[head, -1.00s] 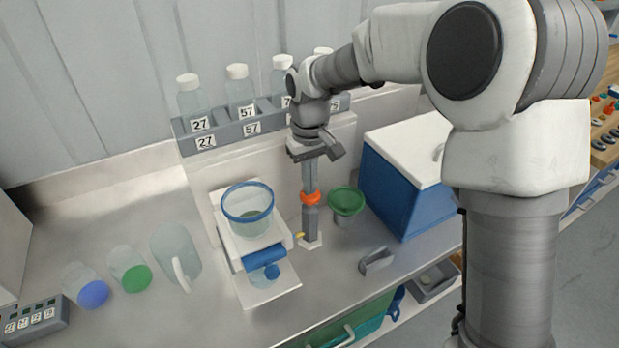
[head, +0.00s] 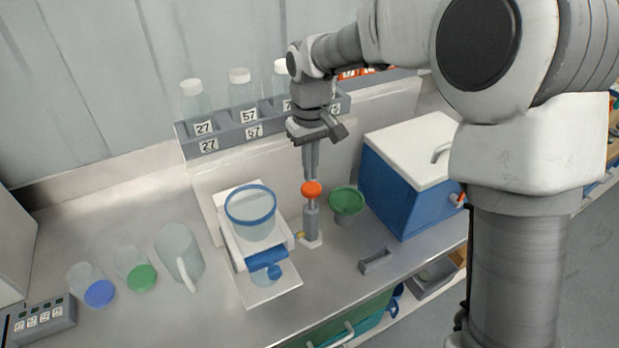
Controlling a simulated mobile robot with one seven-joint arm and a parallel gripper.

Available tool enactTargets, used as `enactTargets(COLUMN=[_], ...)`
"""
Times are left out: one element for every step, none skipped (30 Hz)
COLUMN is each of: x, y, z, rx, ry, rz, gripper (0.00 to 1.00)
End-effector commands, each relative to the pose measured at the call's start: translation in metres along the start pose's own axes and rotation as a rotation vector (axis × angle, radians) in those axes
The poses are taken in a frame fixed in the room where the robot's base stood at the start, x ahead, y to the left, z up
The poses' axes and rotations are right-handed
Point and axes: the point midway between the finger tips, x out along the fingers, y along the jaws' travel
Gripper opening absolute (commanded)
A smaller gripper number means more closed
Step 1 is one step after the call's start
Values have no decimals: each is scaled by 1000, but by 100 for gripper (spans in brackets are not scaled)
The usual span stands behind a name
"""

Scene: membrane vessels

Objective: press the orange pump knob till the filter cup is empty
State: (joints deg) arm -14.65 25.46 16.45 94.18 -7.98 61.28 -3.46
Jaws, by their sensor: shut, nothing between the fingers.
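The orange pump knob (head: 312,189) tops a grey upright pump (head: 311,222) on the bench. My gripper (head: 311,176) is shut and empty, pointing straight down right above the knob. I cannot tell whether its tips touch the knob. The clear filter cup (head: 250,219) with a blue rim stands on a white stand just left of the pump. A blue part (head: 266,259) sits on the front of that stand below the cup. How much liquid is in the cup is hard to make out.
A green funnel-like cup (head: 346,202) stands close right of the pump, with a blue cooler box (head: 404,190) beyond. A bottle rack (head: 230,136) is behind. A clear jug (head: 178,252) and two capped jars lie left. A small grey holder (head: 375,260) sits front right.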

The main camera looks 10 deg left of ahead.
Motion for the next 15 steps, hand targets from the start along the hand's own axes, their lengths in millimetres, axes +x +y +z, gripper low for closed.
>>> enactTargets(x=[-13,-20,-29,-35,-41,-48,-53,-57,-62,-65,-67,-70,-72,-73,-74], y=[0,0,0,1,1,0,0,0,0,0,0,0,0,0,0], z=[-1,-1,-1,-1,-1,-1,-1,-1,-1,-1,-1,-1,-1,-1,-1], rx=[0,0,-1,-1,-1,-1,-1,-1,-1,-1,-1,-1,-1,-1,-1], ry=[5,4,6,4,5,4,5,4,5,4,3,3,3,3,3], rz=[1,2,2,2,2,2,1,1,1,1,1,1,1,1,1], gripper=[0,0,0,0,0,0,0,0,0,0,0,0,0,0,0])
